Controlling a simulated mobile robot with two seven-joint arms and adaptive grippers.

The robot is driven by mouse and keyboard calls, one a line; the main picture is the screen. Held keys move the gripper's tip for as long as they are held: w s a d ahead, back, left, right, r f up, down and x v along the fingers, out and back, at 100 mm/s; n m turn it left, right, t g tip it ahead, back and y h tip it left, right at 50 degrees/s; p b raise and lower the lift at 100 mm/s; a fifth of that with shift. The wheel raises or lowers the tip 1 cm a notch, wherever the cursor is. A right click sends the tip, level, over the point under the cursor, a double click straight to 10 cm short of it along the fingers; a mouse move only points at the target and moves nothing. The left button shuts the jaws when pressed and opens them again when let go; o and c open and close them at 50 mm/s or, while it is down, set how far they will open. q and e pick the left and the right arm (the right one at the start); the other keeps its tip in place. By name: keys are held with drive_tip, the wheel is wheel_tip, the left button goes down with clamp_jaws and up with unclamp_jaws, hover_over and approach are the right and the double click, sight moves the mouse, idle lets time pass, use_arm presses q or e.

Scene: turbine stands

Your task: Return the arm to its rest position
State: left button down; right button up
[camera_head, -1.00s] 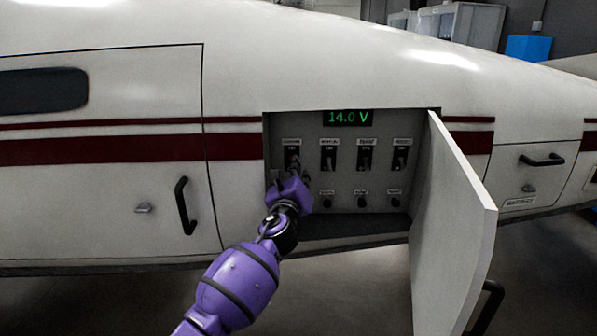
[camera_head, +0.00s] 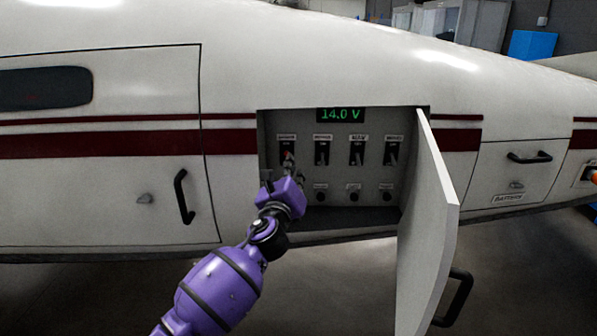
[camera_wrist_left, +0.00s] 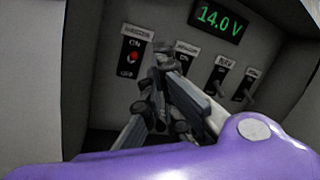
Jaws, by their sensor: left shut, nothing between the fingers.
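My left gripper (camera_head: 292,172) is shut and empty at the mouth of a recessed switch panel (camera_head: 270,128) in the side of a white aircraft. It is in front of the leftmost switch (camera_head: 287,154), which shows a red spot. In the left wrist view the gripper (camera_wrist_left: 150,100) is beside that switch (camera_wrist_left: 133,58), whose plate reads ON at the top. I cannot tell whether the fingers touch the panel. My purple left arm (camera_head: 222,285) reaches up from the bottom of the head view. My right gripper is not in view.
An open panel door (camera_head: 430,235) with a dark handle hangs to the right of the recess. A green display (camera_head: 341,114) reads 14.0 V. Other switches sit right of the gripper, with several small knobs (camera_head: 353,197) below. Floor space is free left of my arm.

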use_arm(q)
drive_tip(key=s+a+f+n+g, duration=0.2)
drive_tip(key=s+a+f+n, duration=0.1)
drive_tip(key=s+f+n, duration=0.85)
drive_tip(key=s+a+f+n+g, duration=0.3)
drive_tip(key=s+f+n, duration=0.75)
drive_tip(key=f, duration=0.25)
drive_tip(key=s+a+f+n+g+y, duration=0.1)
drive_tip(key=s+a+f+n+g, duration=0.1)
drive_tip(key=s+f, duration=0.4)
drive_tip(key=s+a+f+n+g+y, duration=0.1)
drive_tip(key=s+a+f+n, duration=0.3)
drive_tip(key=s, duration=1.3)
drive_tip(key=s+a+f+n+g+y, duration=0.1)
drive_tip(key=s+a+f, duration=0.4)
drive_tip(key=s+f, duration=0.5)
drive_tip(key=s+n+g, duration=0.1)
drive_tip(key=n, duration=0.1)
drive_tip(key=shift+s+a+n+g+p, duration=0.15)
drive_tip(key=shift+s+n+g+p, duration=0.15)
drive_tip(key=shift+s+g, duration=0.1)
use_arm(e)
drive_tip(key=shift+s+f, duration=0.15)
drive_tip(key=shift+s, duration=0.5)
